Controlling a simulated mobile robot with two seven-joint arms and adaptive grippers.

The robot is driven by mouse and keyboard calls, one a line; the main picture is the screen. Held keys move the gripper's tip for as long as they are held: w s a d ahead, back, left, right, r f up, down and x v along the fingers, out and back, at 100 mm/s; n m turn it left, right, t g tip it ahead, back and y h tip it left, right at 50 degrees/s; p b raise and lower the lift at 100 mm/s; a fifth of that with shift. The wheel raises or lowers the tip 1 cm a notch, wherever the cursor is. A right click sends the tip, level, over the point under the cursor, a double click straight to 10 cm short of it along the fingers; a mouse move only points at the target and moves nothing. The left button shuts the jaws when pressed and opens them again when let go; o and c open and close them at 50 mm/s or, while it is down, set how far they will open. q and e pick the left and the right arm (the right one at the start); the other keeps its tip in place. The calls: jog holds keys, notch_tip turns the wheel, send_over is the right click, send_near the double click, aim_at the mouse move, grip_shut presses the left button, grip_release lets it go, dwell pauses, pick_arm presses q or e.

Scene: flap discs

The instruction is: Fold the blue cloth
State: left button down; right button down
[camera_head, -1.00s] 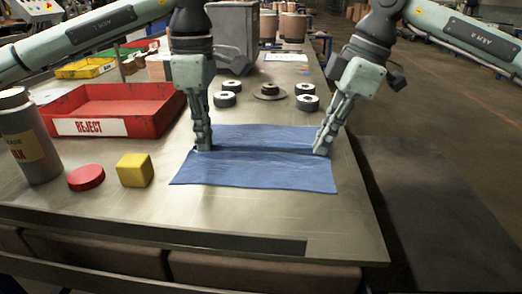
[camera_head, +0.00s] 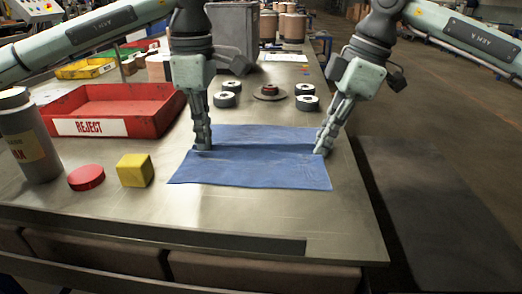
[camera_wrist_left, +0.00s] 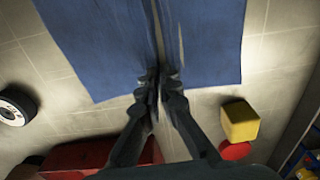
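The blue cloth (camera_head: 250,172) lies on the metal table with a raised crease running across its middle between my grippers. The near part lies flat and slightly wrinkled. My left gripper (camera_head: 203,148) points down at the crease's left end. In the left wrist view its fingertips (camera_wrist_left: 160,84) are close together at the cloth's edge, with a narrow ridge of the cloth (camera_wrist_left: 215,45) running away from between them. My right gripper (camera_head: 321,150) is at the crease's right end, its fingers together on the cloth edge. The cloth between its tips is hard to see.
A red REJECT tray (camera_head: 112,107), a yellow cube (camera_head: 134,170), a red round lid (camera_head: 86,177) and a grey bottle (camera_head: 30,140) stand left of the cloth. Several discs (camera_head: 269,92) lie behind it. The table in front is clear.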

pick_arm(q)
jog(key=shift+f, duration=0.15)
pick_arm(e)
jog(key=shift+f, duration=0.1)
dwell(0.4)
